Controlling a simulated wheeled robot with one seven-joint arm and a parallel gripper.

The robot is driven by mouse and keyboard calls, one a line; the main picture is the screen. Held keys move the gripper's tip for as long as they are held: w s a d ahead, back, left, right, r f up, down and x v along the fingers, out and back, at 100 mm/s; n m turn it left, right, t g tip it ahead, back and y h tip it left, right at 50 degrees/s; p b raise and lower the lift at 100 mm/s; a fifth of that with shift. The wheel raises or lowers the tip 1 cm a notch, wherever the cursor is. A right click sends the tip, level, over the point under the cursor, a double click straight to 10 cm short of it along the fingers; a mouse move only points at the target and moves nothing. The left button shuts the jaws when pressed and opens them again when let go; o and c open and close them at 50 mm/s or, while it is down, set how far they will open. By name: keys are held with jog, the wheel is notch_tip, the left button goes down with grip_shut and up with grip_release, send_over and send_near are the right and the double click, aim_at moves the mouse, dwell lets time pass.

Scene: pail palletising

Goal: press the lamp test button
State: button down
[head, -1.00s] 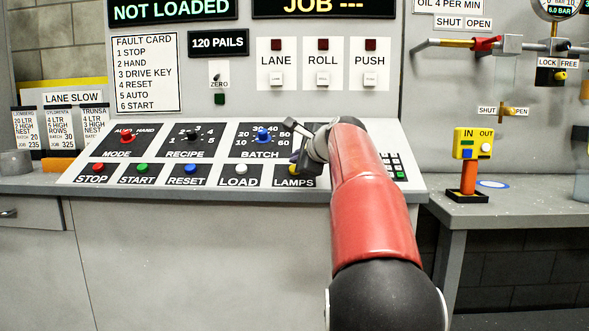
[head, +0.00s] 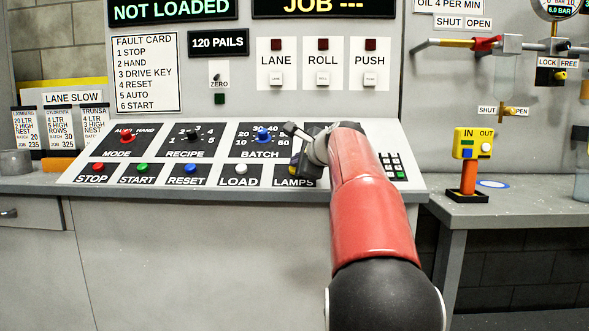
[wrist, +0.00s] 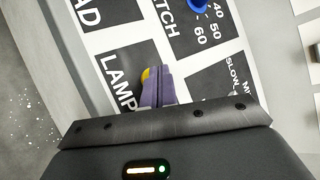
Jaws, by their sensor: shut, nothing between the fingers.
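The lamp test button is the yellow button on the LAMPS plate of the sloping console. In the wrist view the yellow button (wrist: 146,75) shows only in part, close against the left side of my fingertips and partly hidden by them. My gripper (wrist: 158,71) has its two purple fingers together with nothing between them, over the LAMPS plate (wrist: 117,80). I cannot tell whether the fingertips touch the button. In the head view my gripper (head: 299,169) is at the LAMPS plate, mostly hidden by my wrist and arm, and only a sliver of yellow shows.
The white LOAD button (head: 241,169) sits just left of LAMPS, with the blue RESET button (head: 190,168) beyond it. The blue BATCH knob (head: 263,135) stands above. A small keypad (head: 393,166) is right of my arm.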

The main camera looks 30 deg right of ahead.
jog(key=shift+w+d+f, duration=0.1)
jog(key=shift+w+f, duration=0.05)
jog(key=shift+f, duration=0.15)
dwell(0.5)
jog(key=shift+s+a+r+p, duration=0.2)
jog(key=shift+s+r+p, duration=0.15)
jog(key=shift+r+p, duration=0.3)
jog(key=shift+r, duration=0.25)
jog(key=r+p, duration=0.1)
jog(key=s+a+r+p, duration=0.1)
jog(key=s+r+p, duration=0.1)
jog(key=r, duration=0.1)
jog(key=shift+s+a, duration=0.1)
jog(key=shift+a, duration=0.05)
dwell(0.7)
